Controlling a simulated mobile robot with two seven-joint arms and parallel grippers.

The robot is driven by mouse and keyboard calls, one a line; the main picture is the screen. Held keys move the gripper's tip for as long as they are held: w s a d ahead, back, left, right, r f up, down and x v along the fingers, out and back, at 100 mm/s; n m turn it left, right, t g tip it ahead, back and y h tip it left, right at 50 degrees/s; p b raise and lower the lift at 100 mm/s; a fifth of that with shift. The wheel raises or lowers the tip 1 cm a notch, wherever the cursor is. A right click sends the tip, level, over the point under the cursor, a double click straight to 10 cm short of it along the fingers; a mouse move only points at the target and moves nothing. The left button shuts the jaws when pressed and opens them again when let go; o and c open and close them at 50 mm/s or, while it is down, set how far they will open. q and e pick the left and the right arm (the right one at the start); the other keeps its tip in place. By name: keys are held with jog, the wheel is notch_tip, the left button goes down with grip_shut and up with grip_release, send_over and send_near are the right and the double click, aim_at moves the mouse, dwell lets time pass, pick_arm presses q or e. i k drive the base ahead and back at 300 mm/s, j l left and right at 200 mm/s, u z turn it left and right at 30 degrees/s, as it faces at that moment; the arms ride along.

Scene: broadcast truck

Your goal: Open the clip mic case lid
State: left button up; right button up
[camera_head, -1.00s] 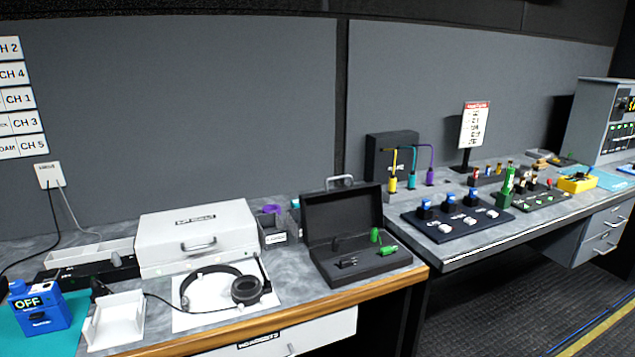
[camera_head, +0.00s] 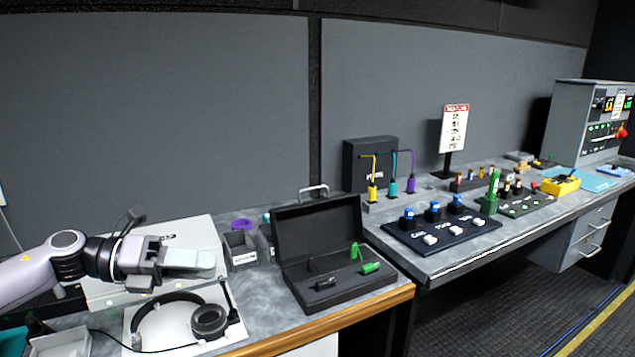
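A black case (camera_head: 335,301) with a dark foam inside, which looks like the clip mic case, stands near the front edge of the desk. Its lid (camera_head: 314,228) is raised and leans back, with a handle at its top edge. Small black pieces (camera_head: 326,284) and green pieces (camera_head: 370,267) lie or stand in the case. My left gripper (camera_head: 212,264) is left of the case and apart from it, above the headphones and in front of the white case. I cannot tell how far its fingers are apart. My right gripper is out of view.
A white case (camera_head: 195,232) stands behind my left arm. Headphones (camera_head: 208,321) lie on a white sheet below it. Small grey bins (camera_head: 240,250) stand between the white case and the black case. A black button panel (camera_head: 425,243) is on the right desk.

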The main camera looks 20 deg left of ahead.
aim_at(320, 228)
jog(key=i+j, duration=0.1)
jog(key=i, duration=1.05)
